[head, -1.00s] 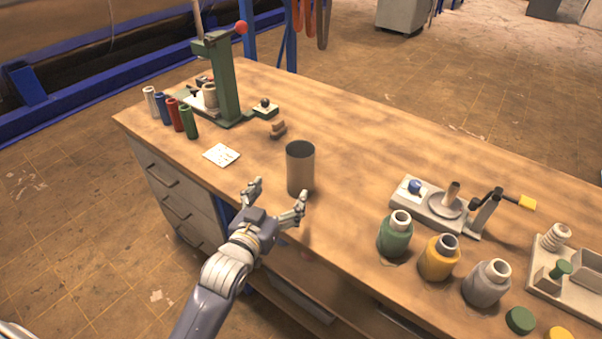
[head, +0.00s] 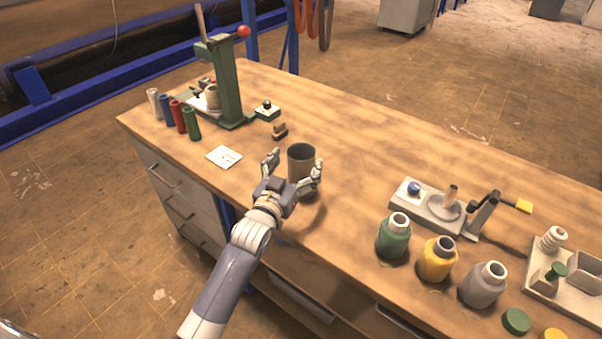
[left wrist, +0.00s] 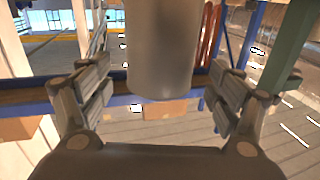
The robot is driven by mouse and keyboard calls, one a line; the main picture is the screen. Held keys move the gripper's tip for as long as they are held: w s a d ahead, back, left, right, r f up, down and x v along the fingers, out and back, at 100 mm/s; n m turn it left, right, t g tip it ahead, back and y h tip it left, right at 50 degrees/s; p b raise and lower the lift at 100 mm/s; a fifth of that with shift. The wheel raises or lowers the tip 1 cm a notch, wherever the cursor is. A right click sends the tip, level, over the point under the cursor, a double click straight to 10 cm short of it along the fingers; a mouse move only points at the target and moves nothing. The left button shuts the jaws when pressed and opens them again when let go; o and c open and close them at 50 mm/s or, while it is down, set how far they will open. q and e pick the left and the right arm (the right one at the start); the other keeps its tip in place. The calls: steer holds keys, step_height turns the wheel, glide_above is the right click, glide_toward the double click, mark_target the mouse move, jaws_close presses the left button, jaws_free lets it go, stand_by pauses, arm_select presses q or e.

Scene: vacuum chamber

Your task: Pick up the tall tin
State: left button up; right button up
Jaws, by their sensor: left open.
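The tall tin (head: 301,158) is a grey, open-topped cylinder standing upright on the workbench near its front edge. My left gripper (head: 295,172) is open at the near side of the tin, with one finger to each side of it. The gripper and its fingers hide the tin's lower part in the head view. In the left wrist view the tin (left wrist: 161,50) stands between the two spread fingers (left wrist: 160,95), with a gap on each side. My right gripper is not in view.
The wooden workbench (head: 350,120) has free room behind the tin. A white card (head: 224,156), several coloured cylinders (head: 192,124) and a green press (head: 228,85) are to the left. Green (head: 393,238), yellow (head: 437,260) and grey (head: 482,285) bottles stand to the right.

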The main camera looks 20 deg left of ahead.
mark_target(306, 147)
arm_select(q)
steer(key=shift+w+d+f, duration=0.1)
steer(key=shift+w+d, duration=0.05)
steer(key=shift+w, duration=1.4)
steer(key=shift+c, duration=0.6)
steer(key=c, duration=1.3)
steer(key=shift+c, duration=0.6)
